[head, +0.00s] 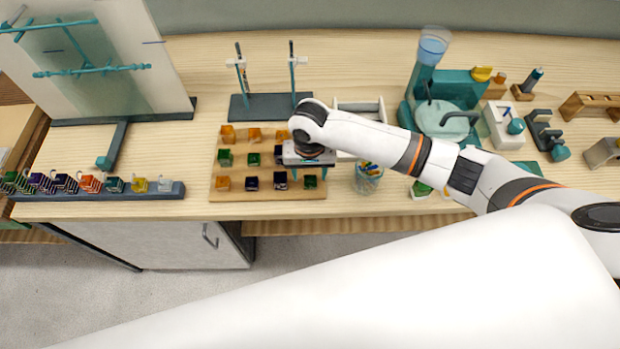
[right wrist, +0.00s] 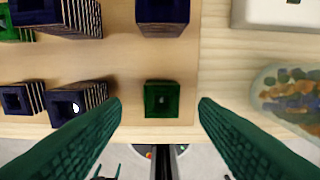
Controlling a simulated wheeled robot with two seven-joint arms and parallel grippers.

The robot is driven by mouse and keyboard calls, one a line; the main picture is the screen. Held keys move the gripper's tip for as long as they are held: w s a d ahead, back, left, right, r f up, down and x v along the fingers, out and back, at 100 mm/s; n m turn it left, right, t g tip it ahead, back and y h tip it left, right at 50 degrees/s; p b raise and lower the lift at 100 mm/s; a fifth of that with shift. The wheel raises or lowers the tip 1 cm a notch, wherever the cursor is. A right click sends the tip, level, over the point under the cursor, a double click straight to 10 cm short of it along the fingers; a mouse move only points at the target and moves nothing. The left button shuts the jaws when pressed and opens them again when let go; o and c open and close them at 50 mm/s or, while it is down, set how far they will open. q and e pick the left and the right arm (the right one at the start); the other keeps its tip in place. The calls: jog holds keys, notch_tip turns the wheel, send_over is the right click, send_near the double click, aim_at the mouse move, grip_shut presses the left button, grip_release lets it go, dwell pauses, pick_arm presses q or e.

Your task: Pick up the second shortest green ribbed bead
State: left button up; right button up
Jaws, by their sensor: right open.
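My right gripper (head: 309,162) is open above the right end of a wooden board (head: 240,193) of square beads. In the right wrist view, its fingers (right wrist: 160,105) are on either side of a green bead (right wrist: 162,99), which is seen from above, so its ribs are hidden. I see no contact with it. In the head view this bead (head: 310,182) is at the right end of the front row. More green beads stand in the middle row, at the left end (head: 225,158) and beside it (head: 253,159). The gripper hides part of the board's right side. My left gripper is not visible.
Navy beads (right wrist: 75,102) stand left of the green one, and another navy bead (right wrist: 162,14) is behind it. Orange beads (head: 227,133) fill the back row. A glass jar (head: 369,180) stands right of the board. A dark-based stand (head: 262,107) is behind.

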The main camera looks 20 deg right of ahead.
aim_at(310, 181)
jog(key=shift+f, duration=1.55)
jog(key=shift+c, duration=0.4)
jog(key=shift+d, duration=0.1)
jog(key=c, duration=1)
